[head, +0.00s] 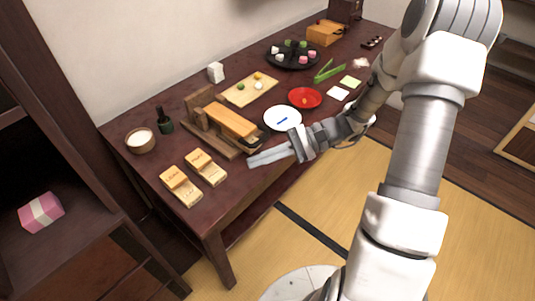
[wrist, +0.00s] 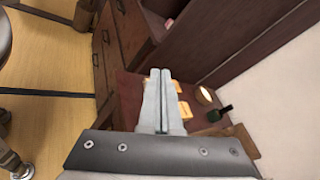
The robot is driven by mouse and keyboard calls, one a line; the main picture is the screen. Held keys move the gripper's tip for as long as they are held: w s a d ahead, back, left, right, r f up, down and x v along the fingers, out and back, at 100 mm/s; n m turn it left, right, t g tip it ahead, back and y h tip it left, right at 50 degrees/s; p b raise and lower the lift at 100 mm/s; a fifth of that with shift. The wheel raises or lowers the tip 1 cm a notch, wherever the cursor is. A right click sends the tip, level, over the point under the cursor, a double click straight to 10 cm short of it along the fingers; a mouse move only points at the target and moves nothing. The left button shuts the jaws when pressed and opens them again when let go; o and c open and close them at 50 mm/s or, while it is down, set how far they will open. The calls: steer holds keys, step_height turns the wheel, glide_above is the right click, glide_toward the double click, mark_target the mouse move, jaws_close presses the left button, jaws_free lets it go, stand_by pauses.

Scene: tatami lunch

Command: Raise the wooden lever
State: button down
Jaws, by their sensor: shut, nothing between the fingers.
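The wooden lever (head: 230,120) looks like a light brown bar on a dark wooden press-like stand (head: 207,133) on the low table. It lies lowered, nearly level, along the stand, and its near end is close to a dark round part. My gripper (head: 251,161) is shut and empty, in front of the stand's near end and above the table's front edge, apart from the lever. In the wrist view my shut fingers (wrist: 159,72) point toward the table's left end. Part of the stand (wrist: 240,138) shows there at the right; the lever cannot be made out.
Two pale wooden blocks (head: 206,168) (head: 180,186), a bowl (head: 140,141) and a dark bottle (head: 165,120) stand left of the stand. A white plate (head: 282,118), red dish (head: 305,98) and cutting board (head: 249,90) lie to its right and behind. A shelf (head: 60,240) stands at left.

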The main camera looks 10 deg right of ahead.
steer(key=w+d+f+m+t+b, duration=0.2)
steer(key=d+f+m+t, duration=0.3)
steer(key=f+m+t, duration=0.4)
steer(key=w+d+f+m+t+b, duration=0.3)
steer(key=f+m+t, duration=0.6)
steer(key=t, duration=0.3)
steer(key=shift+w+d+f+h, duration=0.2)
steer(key=shift+w+d+h, duration=0.2)
steer(key=shift+w+d, duration=0.5)
steer(key=shift+s+d, duration=0.1)
steer(key=shift+s, duration=0.05)
steer(key=b+x, duration=0.1)
steer(key=x, duration=0.9)
steer(key=shift+d+r, duration=0.1)
